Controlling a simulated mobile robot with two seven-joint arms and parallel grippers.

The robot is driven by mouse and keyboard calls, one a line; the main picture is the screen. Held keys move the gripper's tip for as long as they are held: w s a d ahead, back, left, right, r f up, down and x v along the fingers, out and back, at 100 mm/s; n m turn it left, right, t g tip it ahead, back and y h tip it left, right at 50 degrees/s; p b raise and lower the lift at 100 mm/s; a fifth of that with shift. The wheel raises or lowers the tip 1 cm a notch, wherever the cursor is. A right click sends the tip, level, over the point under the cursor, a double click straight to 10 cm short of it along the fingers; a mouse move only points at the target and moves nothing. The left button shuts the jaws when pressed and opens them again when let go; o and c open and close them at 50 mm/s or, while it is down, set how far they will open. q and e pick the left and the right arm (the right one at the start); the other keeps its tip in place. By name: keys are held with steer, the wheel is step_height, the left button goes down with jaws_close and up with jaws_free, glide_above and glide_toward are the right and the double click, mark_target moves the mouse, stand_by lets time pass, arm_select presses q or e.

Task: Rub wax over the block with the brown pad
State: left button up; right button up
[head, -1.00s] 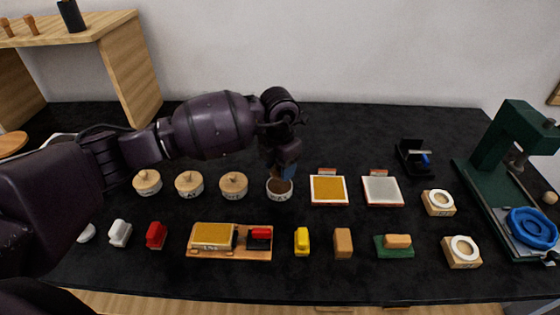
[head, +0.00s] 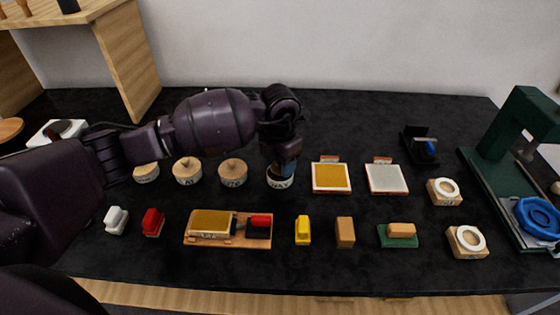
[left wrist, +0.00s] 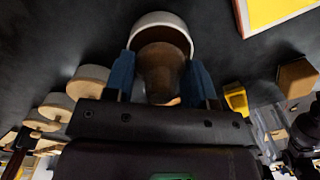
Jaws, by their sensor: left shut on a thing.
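The white jar with a dark label, seemingly reading WAX (head: 281,183), stands in the back row. My left gripper (head: 284,170) points down into its mouth, blue fingers at the rim. In the left wrist view, the fingers are shut on a brown pad (left wrist: 160,72), which is inside the white jar (left wrist: 162,19). The pad's underside and the wax are hidden. A gold-topped block (head: 211,222) lies on a wooden board (head: 228,243) at front left, beside a red-handled piece (head: 259,222). My right gripper is not visible.
Lidded jars (head: 187,172) stand left of the wax jar. A gold panel (head: 331,177) and a grey panel (head: 386,179) lie to its right. Yellow (head: 303,229) and tan (head: 345,231) pieces line the front. A green press (head: 510,140) stands far right.

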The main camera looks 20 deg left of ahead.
arm_select(q)
steer(key=shift+f, duration=0.5)
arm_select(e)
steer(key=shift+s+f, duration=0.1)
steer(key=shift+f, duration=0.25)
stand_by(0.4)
arm_select(q)
steer(key=shift+f, duration=0.1)
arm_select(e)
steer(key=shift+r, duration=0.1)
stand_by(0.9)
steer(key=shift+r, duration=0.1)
arm_select(q)
steer(key=shift+r+p, duration=1.85)
steer(key=shift+r, duration=1.75)
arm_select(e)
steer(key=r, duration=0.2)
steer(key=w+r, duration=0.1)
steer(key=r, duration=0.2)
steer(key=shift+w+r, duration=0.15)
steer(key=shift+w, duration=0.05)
